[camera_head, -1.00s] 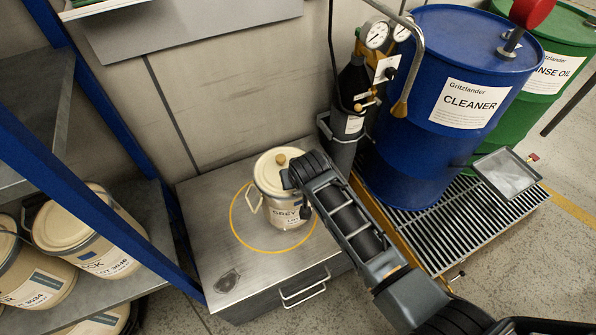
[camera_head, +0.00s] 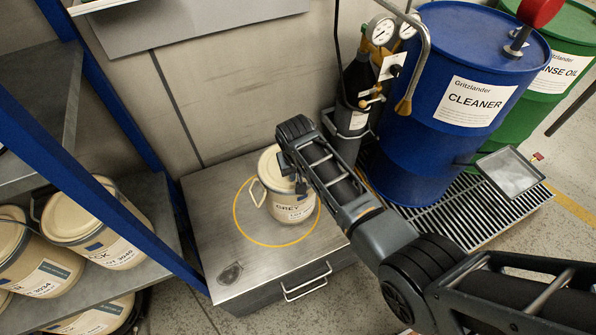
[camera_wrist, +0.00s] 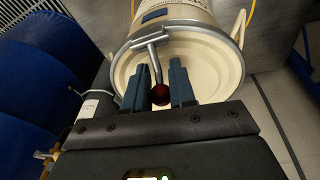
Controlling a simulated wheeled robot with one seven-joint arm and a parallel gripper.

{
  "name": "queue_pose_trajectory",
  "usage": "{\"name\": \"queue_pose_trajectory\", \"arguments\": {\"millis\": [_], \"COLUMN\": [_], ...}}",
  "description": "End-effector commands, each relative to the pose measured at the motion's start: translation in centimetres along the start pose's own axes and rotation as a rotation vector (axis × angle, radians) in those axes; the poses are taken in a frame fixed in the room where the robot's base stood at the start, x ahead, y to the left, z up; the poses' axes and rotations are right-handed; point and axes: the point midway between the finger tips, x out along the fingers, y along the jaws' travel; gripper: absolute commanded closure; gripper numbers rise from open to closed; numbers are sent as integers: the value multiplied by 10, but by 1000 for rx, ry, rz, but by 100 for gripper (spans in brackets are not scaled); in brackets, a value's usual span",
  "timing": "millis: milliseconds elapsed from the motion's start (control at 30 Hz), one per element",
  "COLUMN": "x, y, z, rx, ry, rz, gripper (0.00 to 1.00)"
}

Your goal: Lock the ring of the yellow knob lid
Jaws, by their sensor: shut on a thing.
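A cream pail (camera_head: 288,205) labelled "GREY" stands upright inside a yellow circle on a steel cabinet top. Its cream lid (camera_head: 268,168) is partly covered by my gripper and wrist, and I cannot make out its knob now. In the wrist view a grey metal ring (camera_wrist: 236,72) runs around the pail's rim, and the lid's pale face (camera_wrist: 212,80) shows. A bent metal lever (camera_wrist: 152,58) with a dark red ball end (camera_wrist: 160,95) comes off the ring. My gripper (camera_wrist: 158,80) has its two fingers either side of the lever, shut on it. I cannot tell whether the ring is locked.
The steel cabinet top (camera_head: 205,205) is clear left of the pail. A blue CLEANER drum (camera_head: 430,150) and a dark gas cylinder (camera_head: 357,85) with gauges stand to the right. A blue-framed shelf (camera_head: 105,180) with several cream pails is at left. A wall is behind.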

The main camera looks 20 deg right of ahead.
Motion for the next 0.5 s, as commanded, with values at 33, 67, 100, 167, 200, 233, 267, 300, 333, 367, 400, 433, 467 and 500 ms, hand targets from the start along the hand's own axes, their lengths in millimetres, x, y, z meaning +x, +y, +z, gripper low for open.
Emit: {"name": "queue_pose_trajectory", "arguments": {"millis": [33,67,100,167,200,233,267,300,333,367,400,433,467,500], "x": [1,1,1,1,1,1,1,1,1,1,1,1,1,0], "y": [0,0,0,0,0,0,0,0,0,0,0,0,0,0], "z": [1,1,1,1,1,1,1,1,1,1,1,1,1,1], "rx": [0,0,0,0,0,0,0,0,0,0,0,0,0,0], "ry": [-2,-2,-2,-2,-2,-2,-2,-1,-1,-1,-1,0,0,0], "rz": [1,1,1,1,1,1,1,1,1,1,0,0,0,0], "gripper": [100,100,100,73,69,66,64,60,60,60,60,60,60,60]}}
